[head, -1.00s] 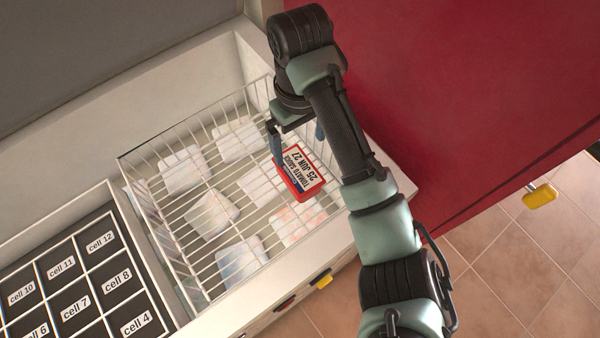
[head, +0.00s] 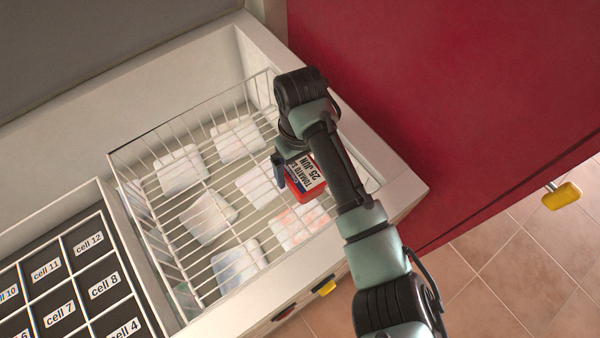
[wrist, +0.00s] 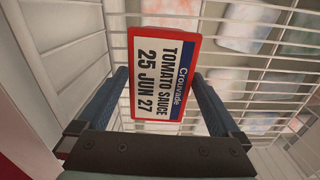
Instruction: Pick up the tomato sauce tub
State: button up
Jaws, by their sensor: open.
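The tomato sauce tub (head: 305,178) is red with a white label reading "TOMATO SAUCE 25 JUN 27". It sits on the wire basket at the right side, partly hidden by my arm in the head view. In the wrist view the tub (wrist: 163,72) lies ahead, with its near part between the two blue fingers. My gripper (wrist: 158,92) is open, with one finger on each side of the tub. A gap shows on the left, and the right finger is close to the tub. I cannot tell whether it touches.
The white wire basket (head: 140,150) sits in a chest, with several frosty packs visible below its wires. A black tray of labelled cells (head: 75,285) stands at the left. A red panel (head: 430,90) rises at the right. The chest rim (head: 405,190) borders the basket.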

jog(key=shift+r, duration=0.1)
jog(key=c, duration=1.5)
